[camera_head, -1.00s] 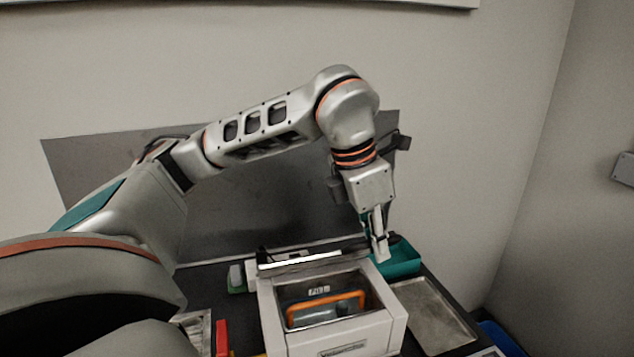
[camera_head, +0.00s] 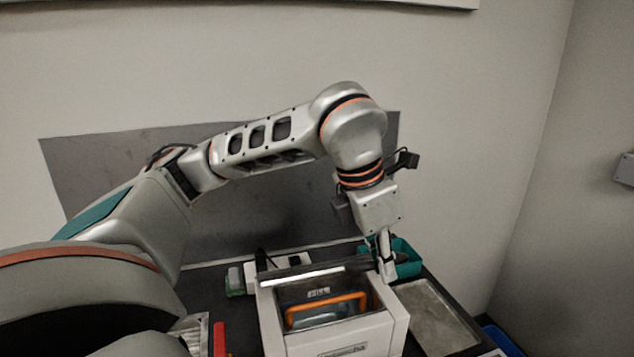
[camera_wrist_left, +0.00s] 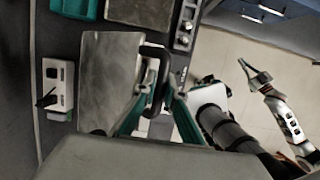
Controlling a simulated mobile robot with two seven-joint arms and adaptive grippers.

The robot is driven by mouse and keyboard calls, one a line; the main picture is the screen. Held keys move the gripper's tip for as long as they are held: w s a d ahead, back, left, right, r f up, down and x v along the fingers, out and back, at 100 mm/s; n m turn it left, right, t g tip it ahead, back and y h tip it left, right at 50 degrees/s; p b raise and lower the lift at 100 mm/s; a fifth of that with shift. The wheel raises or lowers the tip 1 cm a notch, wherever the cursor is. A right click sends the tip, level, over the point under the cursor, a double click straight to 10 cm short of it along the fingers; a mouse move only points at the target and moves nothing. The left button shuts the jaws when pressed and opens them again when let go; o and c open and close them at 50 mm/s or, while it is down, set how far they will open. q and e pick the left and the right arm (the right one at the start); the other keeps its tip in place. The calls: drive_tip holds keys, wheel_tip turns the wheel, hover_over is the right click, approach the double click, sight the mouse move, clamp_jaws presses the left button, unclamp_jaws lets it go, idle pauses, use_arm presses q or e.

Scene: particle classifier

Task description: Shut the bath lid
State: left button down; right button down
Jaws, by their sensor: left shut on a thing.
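The bath (camera_head: 340,335) is a white box with an open top in the head view. Its metal lid (camera_head: 300,277) stands raised along the back edge, seen nearly edge-on and tilted. In the left wrist view the lid shows as a grey plate (camera_wrist_left: 106,85) with a dark loop handle (camera_wrist_left: 156,75). My left gripper (camera_head: 388,268) is at the lid's right end. Its teal fingers (camera_wrist_left: 158,98) are shut on the handle; the exact contact is partly hidden. My right gripper (camera_wrist_left: 250,72) is small at the right of the wrist view, away from the bath; its jaws are unclear.
An orange-rimmed item (camera_head: 325,308) is inside the bath. A teal bin (camera_head: 405,257) stands behind the gripper, and a flat metal tray (camera_head: 432,315) lies right of the bath.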

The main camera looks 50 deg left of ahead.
use_arm(q)
drive_tip(key=shift+d+f, duration=0.1)
drive_tip(key=shift+f, duration=0.05)
use_arm(e)
drive_tip(key=shift+f, duration=0.15)
